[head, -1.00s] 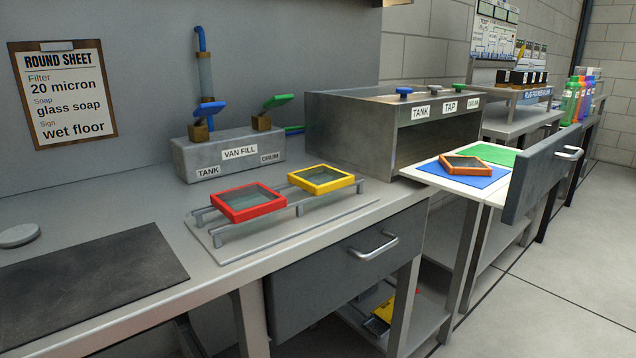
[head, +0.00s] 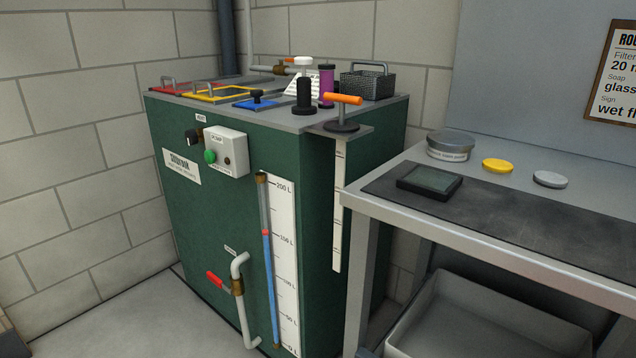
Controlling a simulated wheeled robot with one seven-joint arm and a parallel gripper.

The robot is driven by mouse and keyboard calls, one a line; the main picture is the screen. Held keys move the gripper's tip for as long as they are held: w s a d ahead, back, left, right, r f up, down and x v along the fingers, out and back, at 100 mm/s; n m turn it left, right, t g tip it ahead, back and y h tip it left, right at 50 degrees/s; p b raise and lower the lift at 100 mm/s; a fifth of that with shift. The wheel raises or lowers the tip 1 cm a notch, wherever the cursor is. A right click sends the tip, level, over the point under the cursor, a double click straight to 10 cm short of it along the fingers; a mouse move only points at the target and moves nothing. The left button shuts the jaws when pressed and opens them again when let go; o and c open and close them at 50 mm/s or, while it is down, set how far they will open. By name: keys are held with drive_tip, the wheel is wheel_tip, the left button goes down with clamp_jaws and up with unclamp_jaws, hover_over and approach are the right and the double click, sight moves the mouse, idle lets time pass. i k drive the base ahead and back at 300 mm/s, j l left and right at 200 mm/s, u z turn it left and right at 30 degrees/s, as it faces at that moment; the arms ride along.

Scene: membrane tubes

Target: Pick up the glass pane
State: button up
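A small square pane in a black frame (head: 430,181) lies flat on the dark mat (head: 530,218) near the left end of the grey bench. Its face looks dark green-grey and glassy; I cannot tell for sure whether it is the glass pane of the task. No other loose pane shows on this part of the bench. My gripper is not in view.
A round grey tin (head: 450,147), a yellow lid (head: 497,166) and a grey lid (head: 550,179) sit behind the mat. A green tank (head: 230,230) stands left of the bench, with an orange-handled tool (head: 343,100) at its corner. A grey bin (head: 480,320) is under the bench.

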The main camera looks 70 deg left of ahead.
sight(439, 185)
drive_tip(key=u, duration=1.95)
